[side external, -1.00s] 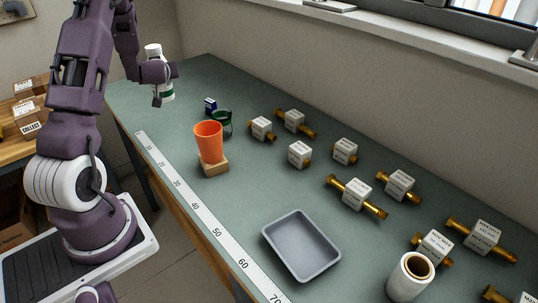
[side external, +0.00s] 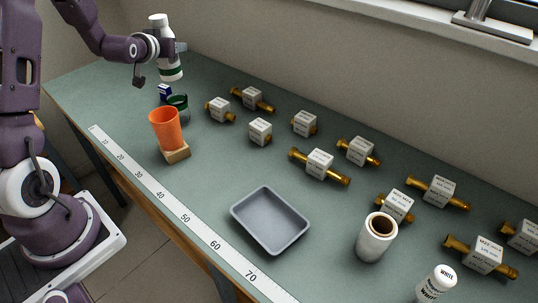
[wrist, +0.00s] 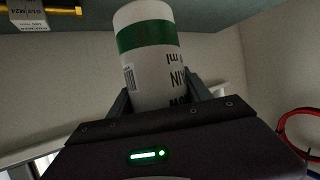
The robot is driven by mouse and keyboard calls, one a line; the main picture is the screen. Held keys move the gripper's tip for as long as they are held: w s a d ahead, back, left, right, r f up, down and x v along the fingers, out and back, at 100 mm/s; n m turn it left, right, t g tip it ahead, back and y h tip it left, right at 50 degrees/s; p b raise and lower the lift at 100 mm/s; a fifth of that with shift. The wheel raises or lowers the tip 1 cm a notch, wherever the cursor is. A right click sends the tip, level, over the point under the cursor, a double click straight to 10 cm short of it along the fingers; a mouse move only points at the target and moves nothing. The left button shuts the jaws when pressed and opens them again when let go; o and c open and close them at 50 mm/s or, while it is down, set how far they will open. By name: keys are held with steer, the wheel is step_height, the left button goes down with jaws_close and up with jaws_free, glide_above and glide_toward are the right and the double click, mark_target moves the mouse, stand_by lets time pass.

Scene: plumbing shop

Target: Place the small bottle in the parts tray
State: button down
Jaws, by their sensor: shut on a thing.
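The small bottle (side external: 170,66) is white with a green band and is upright in the side view, held above the far left part of the bench. My gripper (side external: 168,48) is shut on it. The wrist view shows the bottle (wrist: 149,55) between the two fingers, with its label partly visible. The parts tray (side external: 270,220) is a grey, shallow, empty rectangular tray on the bench near its front edge, well to the right of my gripper.
Several boxed brass fittings (side external: 319,164) lie along the back. A roll (side external: 376,238) and a white bottle (side external: 436,284) stand right of the tray. A ruler strip (side external: 186,218) runs along the front edge.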

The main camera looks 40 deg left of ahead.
steer(key=w+d+m+t+h, duration=0.3)
steer(key=d+m+h, duration=0.75)
steer(key=d, duration=1.75)
steer(key=s+d+r+m+g+h, duration=0.1)
steer(key=s+d+m+g+h, duration=0.4)
steer(key=s+d, duration=0.5)
steer(key=s+d+r+m+g+h, duration=0.1)
steer(key=s+d+m+g+h, duration=0.45)
steer(key=d, duration=0.75)
steer(key=shift+m+t, duration=0.3)
steer(key=shift+t, duration=0.05)
steer(key=f, duration=1.5)
steer(key=shift+s+f, duration=0.15)
steer(key=shift+s, duration=0.15)
steer(key=shift+f, duration=0.15)
steer(key=shift+c, duration=2.3)
jaws_free()
